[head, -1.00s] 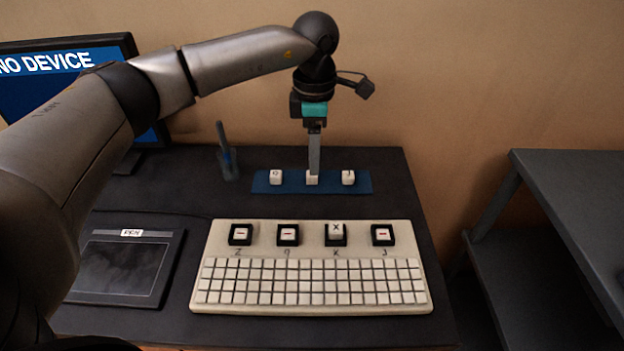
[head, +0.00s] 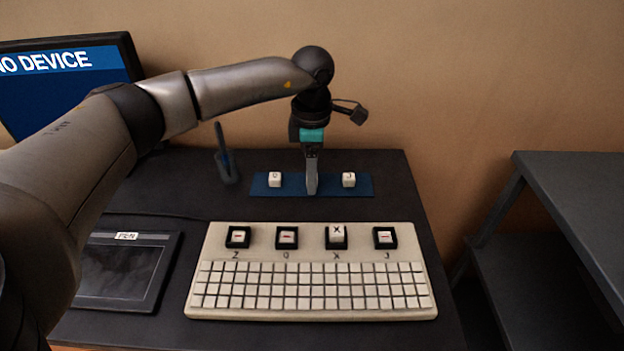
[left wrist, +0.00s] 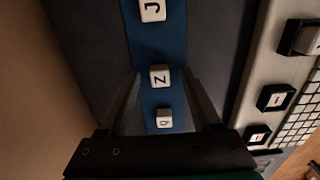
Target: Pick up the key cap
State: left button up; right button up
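Three white key caps sit on a blue strip (head: 360,189). The Q cap (head: 275,179) is on the left and the J cap (head: 348,179) on the right. In the head view my left gripper (head: 311,190) points down at the middle of the strip and hides the middle cap. In the left wrist view the middle cap reads Z (left wrist: 160,76) and lies between the two open fingers, with a gap on each side. The J cap (left wrist: 152,11) and Q cap (left wrist: 164,118) show in line with it. My right gripper is out of view.
A pale keyboard (head: 312,315) lies in front, with several dark sockets, one holding an X cap (head: 337,231). A pen in a holder (head: 226,165), a tablet (head: 120,270) and a monitor (head: 70,90) are to the left. A grey shelf (head: 575,180) stands right.

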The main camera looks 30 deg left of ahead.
pick_arm(q)
grip_shut()
dwell(0.3)
jog(key=shift+r, duration=0.15)
